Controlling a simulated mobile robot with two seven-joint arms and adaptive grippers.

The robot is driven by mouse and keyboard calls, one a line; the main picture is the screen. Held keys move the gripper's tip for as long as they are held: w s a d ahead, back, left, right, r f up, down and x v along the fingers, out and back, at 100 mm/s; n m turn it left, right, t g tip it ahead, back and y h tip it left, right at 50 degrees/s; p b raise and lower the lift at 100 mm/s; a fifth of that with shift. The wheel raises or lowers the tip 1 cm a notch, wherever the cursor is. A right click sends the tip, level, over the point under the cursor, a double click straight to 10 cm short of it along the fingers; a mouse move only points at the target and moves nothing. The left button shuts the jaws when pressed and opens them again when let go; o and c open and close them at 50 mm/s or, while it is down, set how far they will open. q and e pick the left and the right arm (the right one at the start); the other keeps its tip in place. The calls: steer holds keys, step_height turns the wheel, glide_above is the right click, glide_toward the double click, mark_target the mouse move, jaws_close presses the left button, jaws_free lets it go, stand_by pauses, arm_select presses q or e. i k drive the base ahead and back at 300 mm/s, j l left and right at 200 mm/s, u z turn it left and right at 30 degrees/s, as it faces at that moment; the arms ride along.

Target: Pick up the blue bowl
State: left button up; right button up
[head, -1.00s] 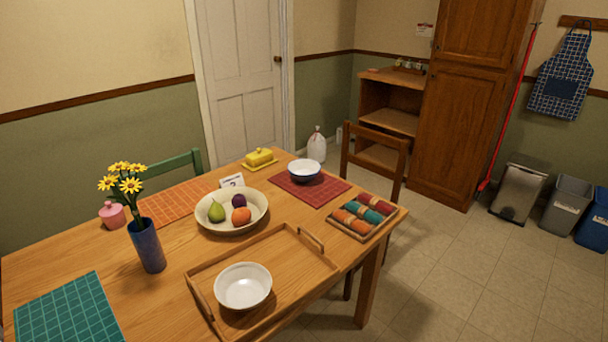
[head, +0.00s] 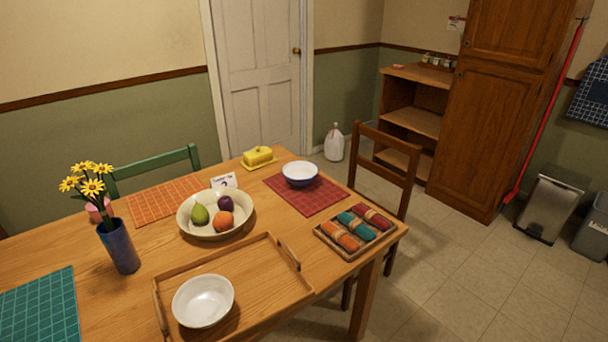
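The blue bowl (head: 300,174) stands upright on a dark red placemat (head: 318,202) at the far right part of the wooden table. Its outside is dark blue and its inside is white. It looks empty, and nothing touches it from above. Neither of my grippers shows in the head view.
A cream fruit bowl (head: 190,223) stands left of the placemat. A napkin tray (head: 357,256) lies at the table's right corner. A wooden tray (head: 265,245) holds a white bowl (head: 203,301) in front. A blue vase (head: 119,246), butter dish (head: 258,157) and chair (head: 385,150) stand around.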

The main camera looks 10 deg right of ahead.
mark_target(299, 174)
steer(key=i+l+u, duration=0.15)
steer(key=l+u, duration=0.15)
steer(key=l, duration=1.2)
steer(key=l+u, duration=0.3)
steer(key=l, duration=1.2)
